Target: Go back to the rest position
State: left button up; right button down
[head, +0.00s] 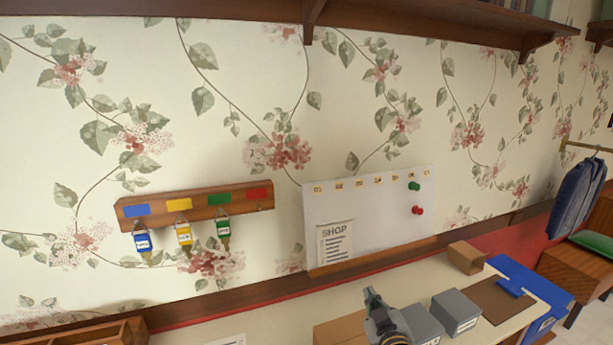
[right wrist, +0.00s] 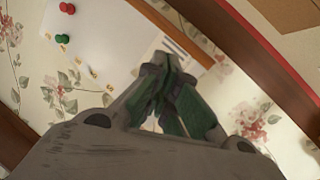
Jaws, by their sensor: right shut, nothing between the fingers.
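My right gripper (head: 373,297) shows at the bottom of the head view, above the counter and below the whiteboard. It is shut, with nothing between its fingers. In the right wrist view the fingertips (right wrist: 160,75) meet, with the whiteboard (right wrist: 110,35) and wallpaper behind them. My left gripper is not in view.
A wooden key rack (head: 190,203) with blue, yellow and green tags hangs on the wall. The whiteboard (head: 370,220) holds a SHOP sheet (head: 336,243) and two pins. Grey boxes (head: 456,311) and a cardboard box (head: 465,257) stand on the counter. A shelf (head: 400,22) runs overhead.

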jog(key=s+d+f+m+g, duration=0.25)
jog(key=s+f+g, duration=0.35)
jog(key=s+f, duration=0.4)
jog(key=s+d+f+m+g, duration=0.1)
jog(key=s+d+f+g, duration=0.4)
jog(key=s+f, duration=0.55)
jog(key=s+a+f+g, duration=0.1)
jog(key=s+f, duration=0.1)
jog(key=f, duration=1.4)
jog(key=s+f+g, duration=0.1)
jog(key=s+f, duration=0.1)
jog(key=f, duration=1.4)
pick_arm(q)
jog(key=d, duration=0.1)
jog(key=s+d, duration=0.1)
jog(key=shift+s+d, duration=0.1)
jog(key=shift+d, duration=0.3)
pick_arm(e)
jog(key=s+d+f, duration=0.2)
jog(key=s+f, duration=0.7)
jog(key=s, duration=0.2)
jog(key=s+d+f+g, duration=0.1)
jog(key=s+f, duration=0.9)
jog(key=s, duration=0.1)
jog(key=shift+s+d+n+h, duration=0.25)
jog(key=shift+d+n+h, duration=0.05)
jog(key=shift+d+n, duration=0.05)
